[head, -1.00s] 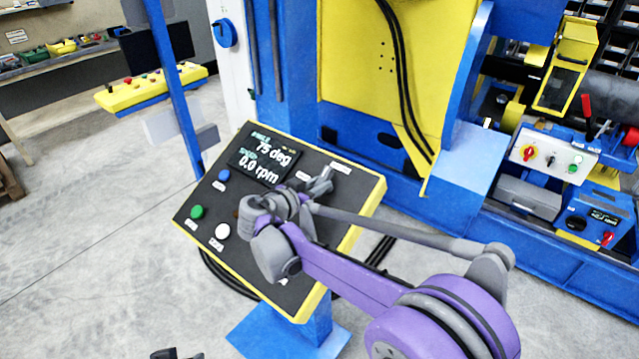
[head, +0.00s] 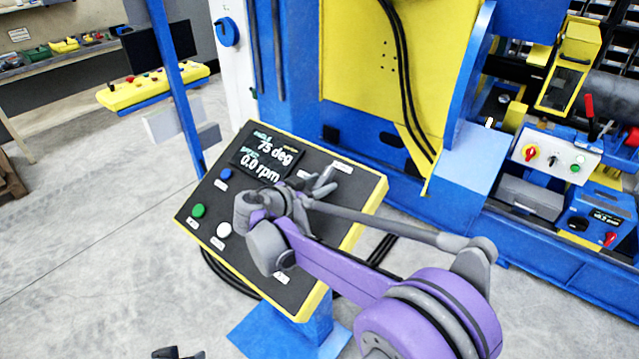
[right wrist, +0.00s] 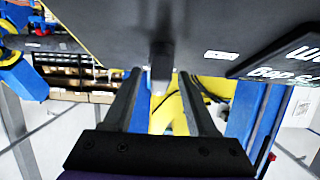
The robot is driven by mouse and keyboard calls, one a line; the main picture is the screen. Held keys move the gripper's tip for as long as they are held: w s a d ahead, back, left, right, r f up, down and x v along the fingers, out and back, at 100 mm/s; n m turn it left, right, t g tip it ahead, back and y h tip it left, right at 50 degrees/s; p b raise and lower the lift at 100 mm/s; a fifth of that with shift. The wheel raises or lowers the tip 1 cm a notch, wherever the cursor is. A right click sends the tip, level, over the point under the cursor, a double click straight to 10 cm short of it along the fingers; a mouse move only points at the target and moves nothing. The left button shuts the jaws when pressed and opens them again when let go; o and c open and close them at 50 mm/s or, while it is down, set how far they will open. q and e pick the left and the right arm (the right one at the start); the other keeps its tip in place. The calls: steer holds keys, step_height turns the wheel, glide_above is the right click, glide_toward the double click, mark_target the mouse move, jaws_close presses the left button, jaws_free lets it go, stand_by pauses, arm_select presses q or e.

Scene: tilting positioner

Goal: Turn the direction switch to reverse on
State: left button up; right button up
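The control panel (head: 318,252) is a sloped black plate with a yellow edge and a display (head: 263,158) reading 75 deg and 0.0 rpm. My right gripper (head: 324,182) is over its upper right part. In the right wrist view its two fingers (right wrist: 160,82) stand apart. A dark knob (right wrist: 160,62), which looks like the direction switch, projects from the panel between them, with gaps visible at both sides. In the head view my gripper mostly hides this switch, and its setting cannot be read. A dark tip at the bottom edge may be my left gripper (head: 178,353).
The panel also carries a blue button (head: 225,173), a green button (head: 198,211) and a white button (head: 224,229). Behind it stands the blue and yellow positioner (head: 350,60). Another machine with a white switch box (head: 555,157) is at the right. Open floor lies at the left.

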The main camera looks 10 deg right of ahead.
steer(key=v, duration=1)
steer(key=shift+s+a+b, duration=0.25)
steer(key=shift+a+b, duration=0.05)
steer(key=shift+b, duration=0.15)
steer(key=shift+d+r, duration=0.1)
steer(key=s+d+f+n+g+y, duration=0.3)
steer(key=s+d+f+n+y, duration=0.3)
steer(key=s+d, duration=0.45)
steer(key=s+f+n+y, duration=0.4)
steer(key=s+f, duration=0.6)
steer(key=s, duration=0.4)
steer(key=shift+s+a+n+y, duration=0.35)
steer(key=shift+a+y, duration=0.1)
steer(key=shift+y, duration=0.35)
